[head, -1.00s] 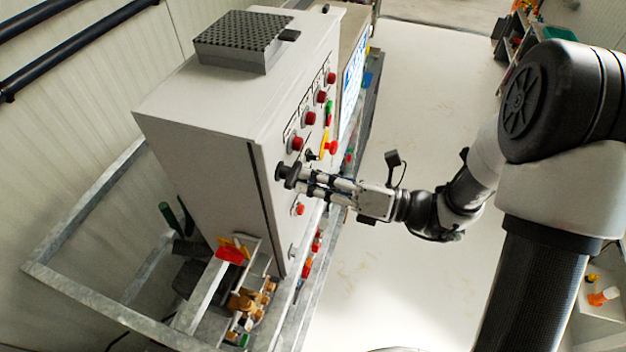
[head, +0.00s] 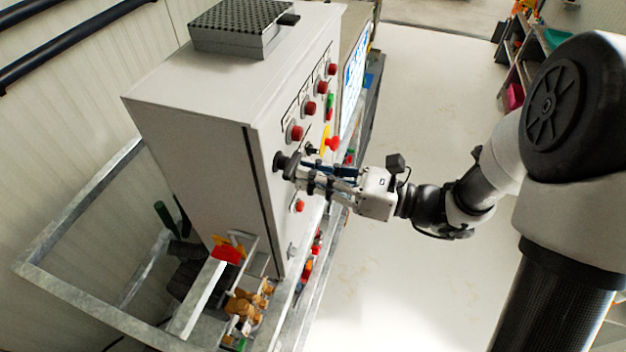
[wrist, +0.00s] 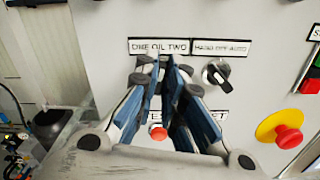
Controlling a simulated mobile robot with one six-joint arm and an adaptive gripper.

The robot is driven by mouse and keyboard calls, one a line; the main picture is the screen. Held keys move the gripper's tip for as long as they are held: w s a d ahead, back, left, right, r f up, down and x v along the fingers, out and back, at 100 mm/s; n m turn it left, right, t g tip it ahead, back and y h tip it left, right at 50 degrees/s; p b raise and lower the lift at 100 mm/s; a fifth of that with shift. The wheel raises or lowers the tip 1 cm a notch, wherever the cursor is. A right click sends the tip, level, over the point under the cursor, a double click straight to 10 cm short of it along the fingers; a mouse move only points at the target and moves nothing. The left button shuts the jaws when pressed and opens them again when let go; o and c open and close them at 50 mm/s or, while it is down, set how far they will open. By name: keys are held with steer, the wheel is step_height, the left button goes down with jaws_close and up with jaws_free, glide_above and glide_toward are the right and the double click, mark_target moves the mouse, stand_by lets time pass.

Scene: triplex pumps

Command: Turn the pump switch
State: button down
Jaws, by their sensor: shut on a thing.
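The grey control cabinet (head: 205,135) carries a black rotary switch (head: 280,162) on its front, near the edge closest to the head camera. My gripper (head: 297,169) reaches it from the right, with its fingers closed on the knob. A second black switch (wrist: 215,72), under a "HAND OFF AUTO" label, sits to the right, apart from the fingers.
Several red buttons (head: 295,132) run along the panel. A red emergency button on yellow (wrist: 286,135) is at the lower right of the wrist view. A small red button (wrist: 158,132) shows between my fingers. The floor (head: 430,90) right of the cabinet is clear.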

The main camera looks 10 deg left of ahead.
steer(key=shift+n+b, duration=0.75)
steer(key=shift+n, duration=0.35)
steer(key=c, duration=1.7)
jaws_free()
steer(key=s+d, duration=0.1)
steer(key=d, duration=1.1)
